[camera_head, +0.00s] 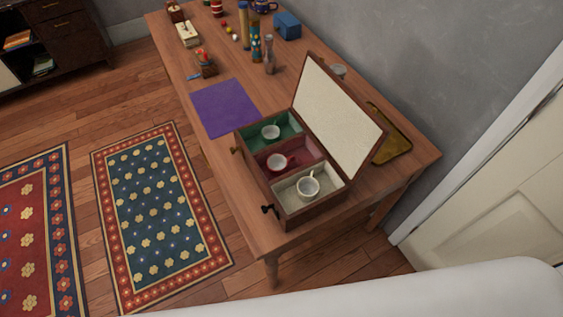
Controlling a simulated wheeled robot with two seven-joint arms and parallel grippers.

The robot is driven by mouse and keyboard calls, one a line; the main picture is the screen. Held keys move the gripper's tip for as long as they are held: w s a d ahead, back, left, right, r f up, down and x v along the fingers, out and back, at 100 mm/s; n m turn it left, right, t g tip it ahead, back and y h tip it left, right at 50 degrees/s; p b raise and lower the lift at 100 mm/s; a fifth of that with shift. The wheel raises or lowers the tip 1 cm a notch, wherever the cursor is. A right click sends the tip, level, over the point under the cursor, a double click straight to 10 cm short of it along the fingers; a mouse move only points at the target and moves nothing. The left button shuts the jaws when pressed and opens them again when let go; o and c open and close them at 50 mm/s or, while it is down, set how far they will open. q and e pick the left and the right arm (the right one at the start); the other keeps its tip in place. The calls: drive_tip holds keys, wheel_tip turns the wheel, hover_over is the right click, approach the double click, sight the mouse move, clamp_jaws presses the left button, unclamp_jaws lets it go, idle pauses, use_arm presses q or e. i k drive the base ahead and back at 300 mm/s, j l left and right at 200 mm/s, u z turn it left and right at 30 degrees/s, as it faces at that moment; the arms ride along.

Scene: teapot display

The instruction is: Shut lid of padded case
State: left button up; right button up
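The padded case (310,209) is a dark wooden box near the close right end of the table. Its lid (337,117) stands open, tilted up on the wall side, with a cream padded inner face. The case has a green, a red and a cream compartment. Small dark latches show on the front side (269,209). Neither gripper is in view.
The wooden table (226,157) carries a purple cloth (223,107) beside the case and a brownish-gold tray (391,134) behind the lid. Bottles, a blue box (287,26) and small items stand farther off. A grey wall runs behind. Rugs lie on the floor at left.

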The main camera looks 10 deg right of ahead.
sight(352, 133)
drive_tip(key=k+l, duration=0.3)
drive_tip(key=l, duration=0.15)
drive_tip(key=k+l, duration=0.35)
drive_tip(key=i+j, duration=0.3)
drive_tip(key=i, duration=0.1)
